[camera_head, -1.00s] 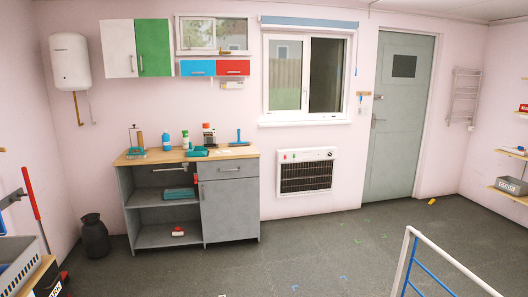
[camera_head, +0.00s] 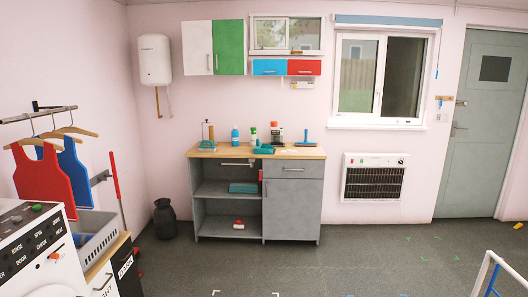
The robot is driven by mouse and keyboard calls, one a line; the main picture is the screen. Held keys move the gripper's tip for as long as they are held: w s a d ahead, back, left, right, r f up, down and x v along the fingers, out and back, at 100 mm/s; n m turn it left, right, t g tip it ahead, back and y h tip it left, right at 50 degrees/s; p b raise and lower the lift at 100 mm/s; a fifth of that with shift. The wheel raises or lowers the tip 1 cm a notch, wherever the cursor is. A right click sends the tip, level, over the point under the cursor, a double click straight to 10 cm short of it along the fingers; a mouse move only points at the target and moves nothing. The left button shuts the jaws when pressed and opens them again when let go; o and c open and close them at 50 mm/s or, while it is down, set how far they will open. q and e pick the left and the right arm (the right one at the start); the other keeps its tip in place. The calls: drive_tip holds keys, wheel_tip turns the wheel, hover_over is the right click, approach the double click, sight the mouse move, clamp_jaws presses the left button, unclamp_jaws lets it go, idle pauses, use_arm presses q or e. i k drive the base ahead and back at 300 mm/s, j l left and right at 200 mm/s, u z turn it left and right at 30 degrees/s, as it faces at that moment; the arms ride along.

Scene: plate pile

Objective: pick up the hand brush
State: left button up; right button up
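I cannot tell for sure which thing is the hand brush. A small red item with a white lower part (camera_head: 238,224) lies on the bottom shelf of the grey cabinet (camera_head: 292,211). A blue tool with an upright handle (camera_head: 306,139) stands at the right of the wooden counter top (camera_head: 292,153). A teal item (camera_head: 264,149) lies near the counter's middle. All are small and far off. Neither of my grippers is in view.
A white appliance with knobs (camera_head: 40,255), a grey basket (camera_head: 95,238) and hanging red and blue aprons (camera_head: 45,180) stand at the left. A dark container (camera_head: 164,219) is beside the cabinet. A white-blue rail (camera_head: 490,272) is at right. The floor (camera_head: 300,265) between looks clear.

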sight(212, 147)
drive_tip(key=i+j, duration=0.25)
drive_tip(key=i, duration=0.2)
drive_tip(key=i+j, duration=0.3)
drive_tip(key=i, duration=0.15)
drive_tip(key=i+j, duration=0.25)
drive_tip(key=i, duration=0.2)
drive_tip(key=i+j, duration=0.3)
drive_tip(key=i+z, duration=0.1)
drive_tip(key=i, duration=1.9)
